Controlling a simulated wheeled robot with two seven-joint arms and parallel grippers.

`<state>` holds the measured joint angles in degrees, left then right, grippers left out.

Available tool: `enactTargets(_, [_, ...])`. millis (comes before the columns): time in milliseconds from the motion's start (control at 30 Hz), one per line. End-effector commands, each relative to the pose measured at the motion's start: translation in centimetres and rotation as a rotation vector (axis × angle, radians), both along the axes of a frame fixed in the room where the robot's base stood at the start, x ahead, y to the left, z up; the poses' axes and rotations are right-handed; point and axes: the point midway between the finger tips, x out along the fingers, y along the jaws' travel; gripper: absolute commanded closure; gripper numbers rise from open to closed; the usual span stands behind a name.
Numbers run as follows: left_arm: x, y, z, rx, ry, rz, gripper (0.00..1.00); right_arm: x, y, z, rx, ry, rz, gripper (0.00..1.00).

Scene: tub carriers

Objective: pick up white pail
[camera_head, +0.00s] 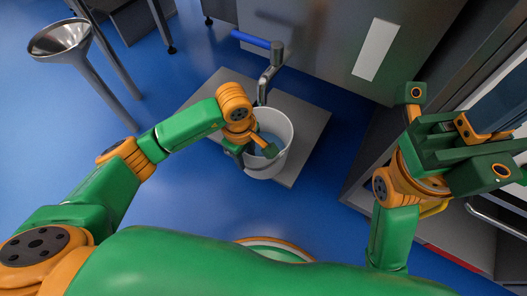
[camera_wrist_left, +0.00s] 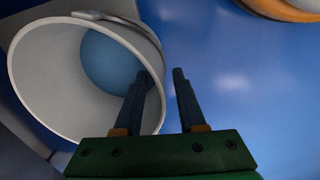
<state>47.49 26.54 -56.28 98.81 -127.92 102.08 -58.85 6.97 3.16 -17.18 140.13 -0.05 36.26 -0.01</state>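The white pail (camera_head: 283,125) stands on a grey square slab under a tap in the head view. In the left wrist view the pail (camera_wrist_left: 45,75) fills the left side, with its mouth facing the camera and a round blue area inside. My left gripper (camera_head: 262,150) is over the pail's rim. In the left wrist view its two fingers (camera_wrist_left: 160,85) are apart, one in front of the mouth and one beyond the outer wall. I cannot tell whether they touch it. My right gripper (camera_head: 462,140) is at the right, away from the pail; its fingertips are unclear.
The tap (camera_head: 267,75) with a blue handle (camera_head: 251,39) rises just behind the pail. The grey slab (camera_head: 311,125) lies on the blue floor. A metal funnel (camera_head: 60,40) stands at upper left, and a steel cabinet (camera_head: 330,35) is behind.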

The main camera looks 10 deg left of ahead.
Motion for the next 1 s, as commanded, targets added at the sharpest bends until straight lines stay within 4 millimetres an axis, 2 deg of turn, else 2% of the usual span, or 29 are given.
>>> enactTargets(33, [0.00,-0.04,-0.70,-0.001,0.000,0.000,0.60,-0.16,0.02,-0.15,0.000,-0.013,0.000,1.00])
enactTargets(267, [0.02,-0.04,-0.55,-0.001,0.000,0.000,0.60,-0.18,0.04,0.28,-0.002,-0.015,-0.001,1.00])
enactTargets(400, [0.03,-0.03,-0.54,-0.002,0.001,0.000,0.98,-0.16,0.05,0.27,-0.002,-0.015,0.000,1.00])
enactTargets(433, [0.02,-0.04,-0.54,-0.002,0.001,0.000,1.00,-0.16,0.05,0.27,-0.002,-0.014,0.000,1.00])
enactTargets(1000, [0.02,-0.04,-0.55,-0.002,0.000,0.000,1.00,-0.15,0.06,0.24,-0.001,-0.014,0.001,1.00])
